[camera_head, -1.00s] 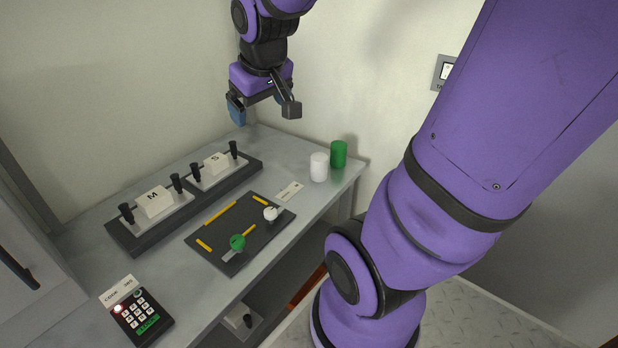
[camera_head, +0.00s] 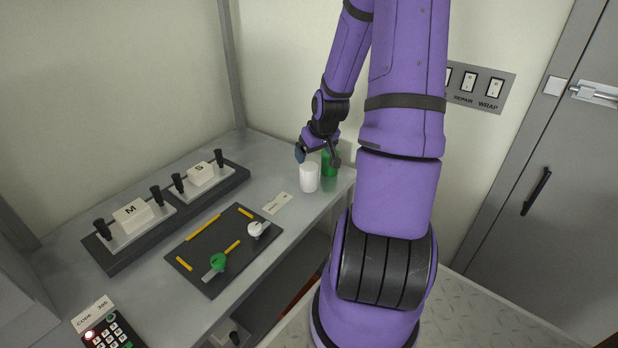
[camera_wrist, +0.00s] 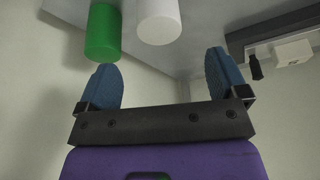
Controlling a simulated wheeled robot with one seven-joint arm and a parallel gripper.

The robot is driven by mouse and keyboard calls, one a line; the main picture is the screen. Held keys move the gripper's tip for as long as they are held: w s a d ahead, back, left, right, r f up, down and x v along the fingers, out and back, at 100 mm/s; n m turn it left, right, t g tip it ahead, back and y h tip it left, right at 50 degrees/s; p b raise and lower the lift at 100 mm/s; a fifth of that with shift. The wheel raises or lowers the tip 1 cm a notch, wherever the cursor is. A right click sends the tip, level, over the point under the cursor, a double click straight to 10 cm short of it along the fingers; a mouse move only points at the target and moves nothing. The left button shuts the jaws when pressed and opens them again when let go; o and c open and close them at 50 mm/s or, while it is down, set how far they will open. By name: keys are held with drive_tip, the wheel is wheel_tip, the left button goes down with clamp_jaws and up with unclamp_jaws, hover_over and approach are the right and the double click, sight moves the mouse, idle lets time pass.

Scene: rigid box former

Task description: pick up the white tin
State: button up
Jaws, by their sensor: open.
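The white tin (camera_head: 309,178) is a plain upright cylinder on the grey workbench, near its right end. In the wrist view the white tin (camera_wrist: 159,20) shows at the top, ahead of the gap between the fingers. My gripper (camera_head: 318,160) is above and just behind the tins in the head view. Its blue-padded fingers are spread, with nothing between them in the wrist view (camera_wrist: 163,82). A green tin (camera_head: 329,163) stands close behind and right of the white one, partly hidden by a finger. In the wrist view the green tin (camera_wrist: 103,33) lies ahead of the left finger.
A black board (camera_head: 203,268) with yellow strips and green and white knobs lies left of the tins, with a small label card (camera_head: 277,203) between. A dark rail (camera_head: 112,262) carries M and S blocks. A keypad (camera_head: 107,333) sits front left.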

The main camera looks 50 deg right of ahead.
sight(310, 166)
drive_tip(key=shift+x, duration=5.55)
drive_tip(key=shift+s+d, duration=0.1)
drive_tip(key=shift+s, duration=0.05)
drive_tip(key=c, duration=1.2)
drive_tip(key=shift+r, duration=0.15)
